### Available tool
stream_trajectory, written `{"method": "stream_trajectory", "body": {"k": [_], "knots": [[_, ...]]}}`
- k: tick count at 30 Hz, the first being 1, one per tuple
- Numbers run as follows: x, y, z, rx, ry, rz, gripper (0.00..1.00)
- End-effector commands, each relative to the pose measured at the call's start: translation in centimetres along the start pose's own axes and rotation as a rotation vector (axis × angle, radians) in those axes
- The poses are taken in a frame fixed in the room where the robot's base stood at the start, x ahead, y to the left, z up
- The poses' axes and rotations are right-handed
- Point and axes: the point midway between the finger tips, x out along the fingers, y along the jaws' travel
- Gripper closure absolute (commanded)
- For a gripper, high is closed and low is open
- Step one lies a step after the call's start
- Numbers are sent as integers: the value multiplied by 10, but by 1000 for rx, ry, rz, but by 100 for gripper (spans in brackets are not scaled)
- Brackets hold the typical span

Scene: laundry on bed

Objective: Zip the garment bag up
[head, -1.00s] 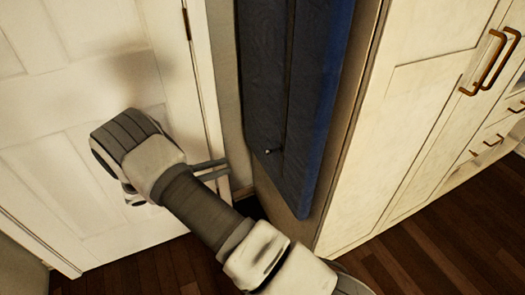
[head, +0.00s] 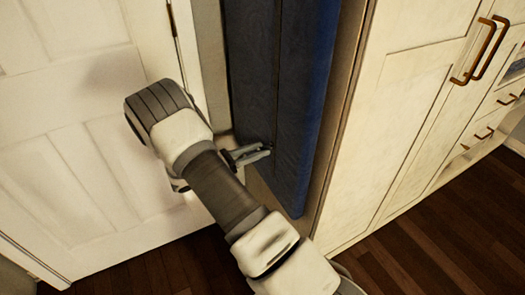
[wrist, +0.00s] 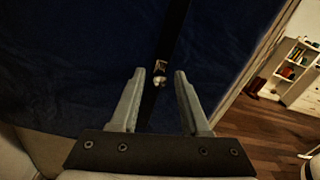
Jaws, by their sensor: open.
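The blue garment bag (head: 300,110) hangs upright between the white door and the white wardrobe. It fills most of the wrist view (wrist: 80,75). A dark zip line runs down its front. A small metallic zip pull (wrist: 159,75) shows in the wrist view, low on the line, just beyond and between my fingertips. My gripper (head: 268,150) is at the bag's lower front. In the wrist view my gripper (wrist: 160,75) has its two fingers apart, one on each side of the zip line, with nothing held. In the head view the pull is hard to make out beside the fingers.
The white panelled door (head: 80,130) is at the left, close to my arm. The white wardrobe (head: 400,120) with brass handles (head: 480,50) stands right of the bag. Dark wooden floor (head: 430,240) is clear at the lower right. A shelf (wrist: 290,65) shows far off.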

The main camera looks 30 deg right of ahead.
Motion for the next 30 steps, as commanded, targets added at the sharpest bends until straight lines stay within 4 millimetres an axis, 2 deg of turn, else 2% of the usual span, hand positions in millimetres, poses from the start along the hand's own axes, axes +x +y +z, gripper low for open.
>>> {"method": "stream_trajectory", "body": {"k": [3,6,15,23,30], "knots": [[14,0,0,0,0,-3,54],[18,0,0,0,0,0,54],[20,0,0,0,0,0,54],[20,0,0,0,0,0,100],[20,0,0,0,0,1,100]]}}
